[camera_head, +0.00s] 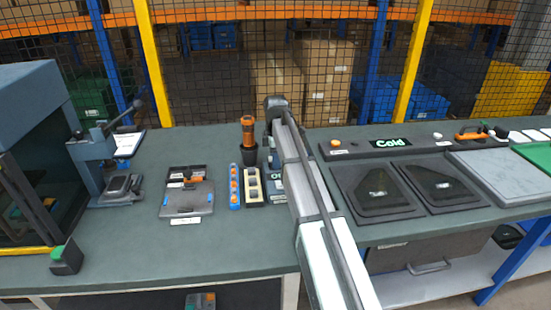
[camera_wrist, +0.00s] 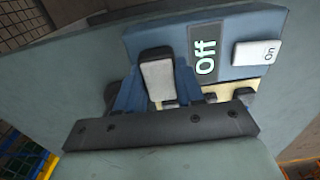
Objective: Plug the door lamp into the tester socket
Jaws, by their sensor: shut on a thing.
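In the wrist view a small pale grey block with a dark rim (camera_wrist: 157,76), perhaps the door lamp, sits between the blue fingers of my gripper (camera_wrist: 157,88). My gripper is shut on it. The tester (camera_wrist: 223,72) is a blue box just beyond, with a display reading "Off" and a white "On" button (camera_wrist: 257,52). The held block overlaps the box in this view, and I cannot tell whether they touch. The socket cannot be made out. In the head view my arm hides most of the tester (camera_head: 270,196) and the held block.
A beige strip with dark pieces (camera_head: 252,187) and a blue strip with orange pieces (camera_head: 234,187) lie left of my arm. An orange-handled tool (camera_head: 248,130) stands behind them. A grey case (camera_head: 187,198) lies further left. Dark door panels (camera_head: 377,190) lie right.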

